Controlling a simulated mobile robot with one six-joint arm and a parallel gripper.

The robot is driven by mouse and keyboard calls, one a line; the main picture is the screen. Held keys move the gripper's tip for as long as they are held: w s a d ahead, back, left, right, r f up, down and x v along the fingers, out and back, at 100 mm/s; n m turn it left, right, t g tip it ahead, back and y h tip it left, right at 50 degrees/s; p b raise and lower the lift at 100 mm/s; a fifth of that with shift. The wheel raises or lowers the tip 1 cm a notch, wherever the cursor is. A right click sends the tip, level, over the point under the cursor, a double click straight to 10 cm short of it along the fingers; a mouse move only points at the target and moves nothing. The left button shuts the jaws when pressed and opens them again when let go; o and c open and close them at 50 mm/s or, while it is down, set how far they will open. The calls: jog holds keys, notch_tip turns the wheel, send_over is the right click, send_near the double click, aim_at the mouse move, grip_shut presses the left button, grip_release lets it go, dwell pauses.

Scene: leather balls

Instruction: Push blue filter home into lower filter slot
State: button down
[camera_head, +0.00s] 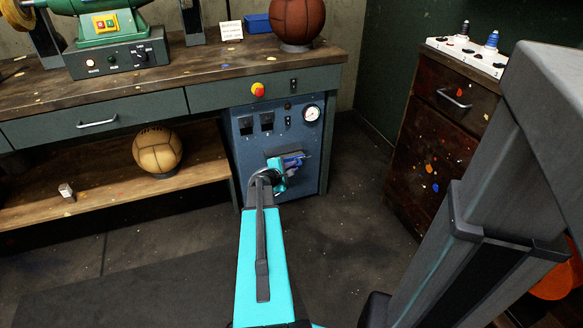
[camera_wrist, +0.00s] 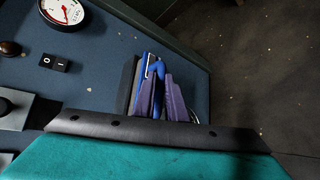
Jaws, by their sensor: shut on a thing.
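The blue filter (camera_wrist: 157,69) shows in the wrist view between the two purple-grey fingers of my gripper (camera_wrist: 160,92), which is shut on it. In the head view the blue filter (camera_head: 293,160) is a small patch at the front of the blue-grey cabinet, with my gripper (camera_head: 284,168) at it. A dark slot housing (camera_head: 283,151) sticks out from the cabinet face just there; it also shows in the wrist view (camera_wrist: 128,84), right beside the filter. The fingers hide much of the filter and the slot mouth, so I cannot tell how deep it sits.
The cabinet (camera_head: 243,155) carries a pressure gauge (camera_head: 312,113) and switches above the slot. A workbench (camera_head: 180,88) with a tan ball (camera_head: 157,150) on its shelf stands at left. A wooden drawer unit (camera_head: 440,140) stands at right. The floor between is clear.

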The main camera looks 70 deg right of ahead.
jog(key=s+a+b, duration=0.2)
jog(key=s+a, duration=0.2)
jog(key=a, duration=0.1)
jog(key=shift+s+a+b, duration=0.3)
jog(key=shift+b, duration=0.1)
dwell(2.4)
